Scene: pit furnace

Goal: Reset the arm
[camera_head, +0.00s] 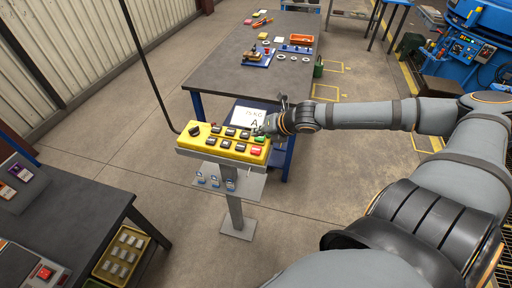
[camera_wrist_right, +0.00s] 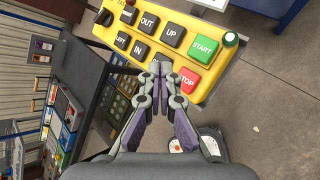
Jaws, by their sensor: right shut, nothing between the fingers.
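My right arm reaches in from the right in the head view. Its gripper (camera_head: 268,127) is at the right end of a yellow button box (camera_head: 222,149) on a grey post. In the right wrist view the gripper (camera_wrist_right: 161,70) is shut and empty, with its fingertips in front of the box's lower edge. Whether the tips touch the box I cannot tell. Black buttons such as UP (camera_wrist_right: 173,34) and OUT (camera_wrist_right: 148,23) show clearly. My left gripper is not in view.
A dark table (camera_head: 75,207) is at the lower left. Blue machinery (camera_head: 477,48) is at the upper right. The floor (camera_head: 290,225) right of the post is clear.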

